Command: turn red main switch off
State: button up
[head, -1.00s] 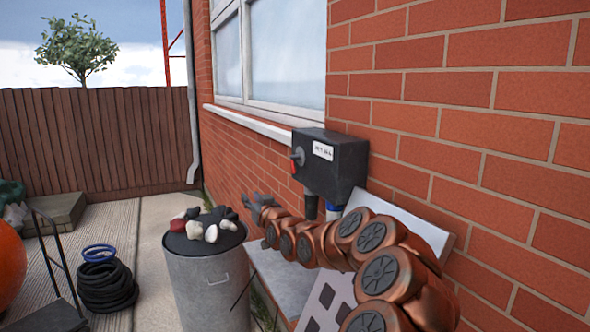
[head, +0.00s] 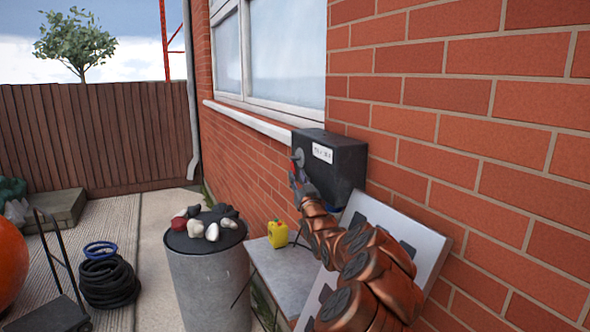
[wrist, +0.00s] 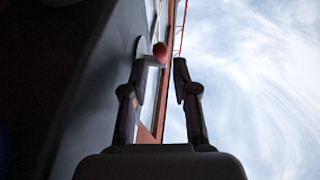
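A dark switch box (head: 338,165) with a white label is fixed to the brick wall. The grey round base of its main switch (head: 298,157) shows on the left face. The red switch handle (wrist: 160,50) shows in the wrist view, just beyond the fingertips and nearer the left finger; in the head view my gripper mostly hides it. My gripper (wrist: 166,64) is open, with a gap between its two fingers and nothing held. In the head view my gripper (head: 298,180) is beside the box's left face. I cannot tell whether it touches the handle.
A window sill (head: 250,121) runs along the wall left of the box. Below stand a small table (head: 275,275) with a yellow canister (head: 277,234) and a metal bin (head: 205,280) with stones on its lid. A white panel (head: 425,245) leans on the wall.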

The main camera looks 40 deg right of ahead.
aim_at(294, 170)
jog(key=shift+p+x, duration=0.55)
jog(key=shift+x, duration=1.1)
grip_shut()
